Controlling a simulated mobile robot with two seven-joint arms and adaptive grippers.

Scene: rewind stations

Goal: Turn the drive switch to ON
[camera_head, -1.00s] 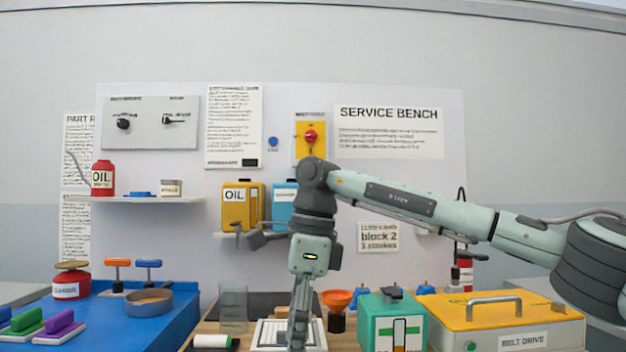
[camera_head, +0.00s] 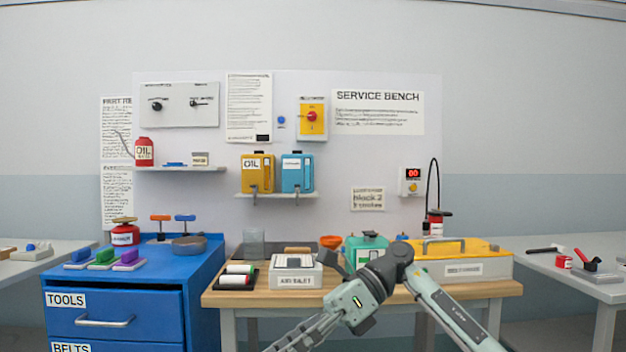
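A pale control panel (camera_head: 180,106) hangs on the wall board at upper left. It carries two small dark knobs, a left one (camera_head: 157,106) and a right one (camera_head: 194,103). Their labels are too small to read, so I cannot tell for sure which is the drive switch or its setting. The right knob has a short pointer lying roughly level. My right gripper (camera_head: 297,337) is low in front of the bench, far below the panel and touching neither knob. I cannot tell whether its fingers are apart. My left gripper is not in view.
A yellow plate with a red knob (camera_head: 311,117) is right of the panel. Shelves hold a red oil can (camera_head: 144,152) and two jugs. Below stand a blue tool cabinet (camera_head: 130,300) and a wooden bench (camera_head: 230,298) crowded with items. The wall before the panel is clear.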

